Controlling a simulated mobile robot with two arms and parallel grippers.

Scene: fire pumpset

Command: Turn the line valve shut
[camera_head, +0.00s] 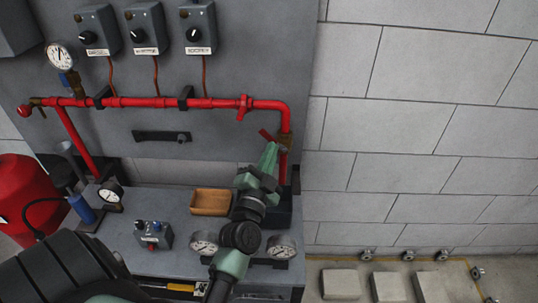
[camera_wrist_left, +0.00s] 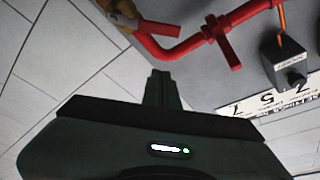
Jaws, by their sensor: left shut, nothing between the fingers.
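The line valve has a brass body (camera_head: 285,146) on the red pipe's downward leg at the right. Its red lever (camera_head: 266,134) sticks out to the upper left of the body, slanted. In the left wrist view the brass body (camera_wrist_left: 120,14) is at the top, partly cut off by the frame edge. My left gripper (camera_head: 271,148) is just below the lever in the head view, its fingers shut and empty. In the left wrist view the shut fingers (camera_wrist_left: 161,76) appear apart from the red pipework; whether they touch the lever is unclear. My right gripper is not in view.
The red pipe (camera_head: 220,103) runs along the grey panel under several knob boxes (camera_head: 146,30). Below, the bench holds a wooden tray (camera_head: 210,202), gauges (camera_head: 204,243) and a small switch box (camera_head: 153,236). A red tank (camera_head: 25,200) stands left. The block wall right is clear.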

